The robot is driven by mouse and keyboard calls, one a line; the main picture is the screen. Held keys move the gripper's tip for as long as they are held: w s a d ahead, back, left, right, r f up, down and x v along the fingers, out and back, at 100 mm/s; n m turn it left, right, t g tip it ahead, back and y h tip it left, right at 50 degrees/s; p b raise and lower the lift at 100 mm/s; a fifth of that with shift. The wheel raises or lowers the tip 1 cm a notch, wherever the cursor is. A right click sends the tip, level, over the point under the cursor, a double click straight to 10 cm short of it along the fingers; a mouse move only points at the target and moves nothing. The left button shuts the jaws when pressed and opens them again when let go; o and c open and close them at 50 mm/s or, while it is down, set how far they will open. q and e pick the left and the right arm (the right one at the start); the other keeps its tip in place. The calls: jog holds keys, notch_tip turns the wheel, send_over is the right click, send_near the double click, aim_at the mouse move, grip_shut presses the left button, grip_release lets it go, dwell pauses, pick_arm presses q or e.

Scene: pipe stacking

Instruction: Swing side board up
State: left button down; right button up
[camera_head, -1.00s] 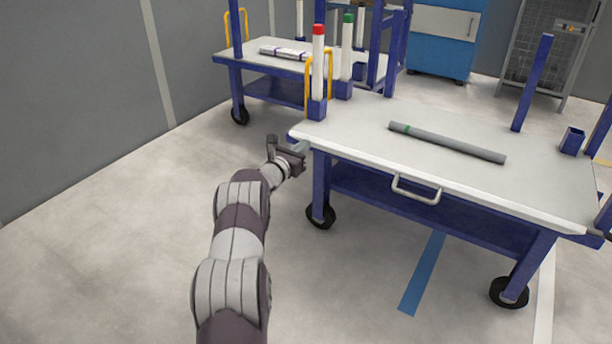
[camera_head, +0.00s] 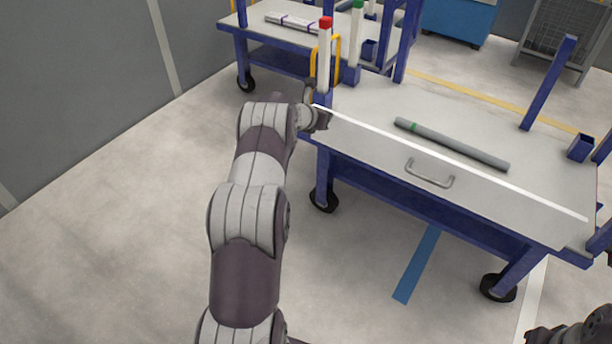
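The side board (camera_head: 375,157) is the pale panel with a grey handle (camera_head: 430,173) along the near side of the white-topped cart. It stands tilted up, its bright top edge running from upper left to lower right. My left gripper (camera_head: 318,118) is at the board's left end, by the cart's corner. Its fingers are too small and partly hidden to tell whether they are shut on the board. A dark part at the right picture edge (camera_head: 609,257), by the board's right end, looks like my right gripper, mostly cut off. My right arm shows at the bottom right.
A grey pipe with a green band (camera_head: 450,144) lies on the cart top. Red-capped (camera_head: 324,55) and green-capped posts (camera_head: 356,40) stand at its left end, blue uprights (camera_head: 549,83) at the right. A second cart (camera_head: 255,35) stands behind. The floor at left is clear.

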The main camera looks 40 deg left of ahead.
pick_arm(q)
jog(key=shift+w+r, duration=0.15)
jog(key=shift+w, duration=0.3)
pick_arm(e)
jog(key=shift+w+r, duration=0.15)
jog(key=shift+w, duration=0.3)
